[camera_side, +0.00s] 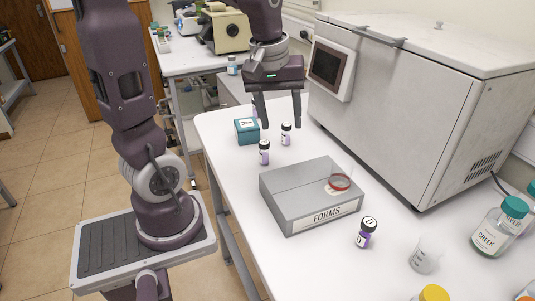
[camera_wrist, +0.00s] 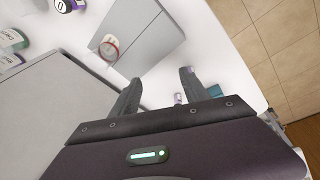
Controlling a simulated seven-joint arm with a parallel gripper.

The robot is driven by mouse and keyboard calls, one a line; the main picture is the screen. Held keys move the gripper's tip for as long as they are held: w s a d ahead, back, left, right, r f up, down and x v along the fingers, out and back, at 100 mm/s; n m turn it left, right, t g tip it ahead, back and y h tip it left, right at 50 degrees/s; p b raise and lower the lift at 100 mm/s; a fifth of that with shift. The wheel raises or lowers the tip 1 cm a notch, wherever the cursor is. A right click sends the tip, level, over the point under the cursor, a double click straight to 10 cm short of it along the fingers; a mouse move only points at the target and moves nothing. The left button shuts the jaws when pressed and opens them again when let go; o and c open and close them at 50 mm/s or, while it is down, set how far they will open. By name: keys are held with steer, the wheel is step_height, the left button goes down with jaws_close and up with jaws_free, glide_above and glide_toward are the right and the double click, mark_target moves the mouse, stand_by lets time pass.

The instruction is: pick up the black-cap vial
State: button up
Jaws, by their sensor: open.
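One vial (camera_side: 286,134) shows just below and between my fingertips in the side view. A second vial (camera_side: 264,152) stands a little nearer the camera, below my left finger. My gripper (camera_side: 281,125) is open and empty, pointing down above the table. In the wrist view, its fingers (camera_wrist: 160,77) partly hide a purple vial (camera_wrist: 178,99).
A teal box (camera_side: 247,131) stands left of the vials. A grey FORMS box (camera_side: 289,203) with a red-ringed dish (camera_side: 340,182) lies in front. A large grey machine (camera_side: 410,110) borders the right. A beaker (camera_side: 425,256) and teal-capped bottle (camera_side: 497,230) stand front right.

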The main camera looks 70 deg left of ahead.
mark_target(264, 142)
steer(key=a+f+n, duration=0.2)
steer(key=a+f, duration=0.1)
steer(key=a, duration=0.1)
steer(key=w+a+f+n+g, duration=0.1)
steer(key=a+f+n, duration=0.2)
steer(key=a+f, duration=0.1)
steer(key=a+f+n+g, duration=0.1)
steer(key=a+f+n, duration=0.2)
steer(key=a, duration=0.1)
steer(key=shift+w+a+f+h, duration=0.25)
steer(key=shift+a+h, duration=0.1)
steer(key=shift+h, duration=0.05)
steer(key=f, duration=0.4)
steer(key=d+f, duration=0.1)
steer(key=f, duration=0.2)
steer(key=shift+s, duration=0.1)
steer(key=shift+r, duration=0.1)
jaws_close()
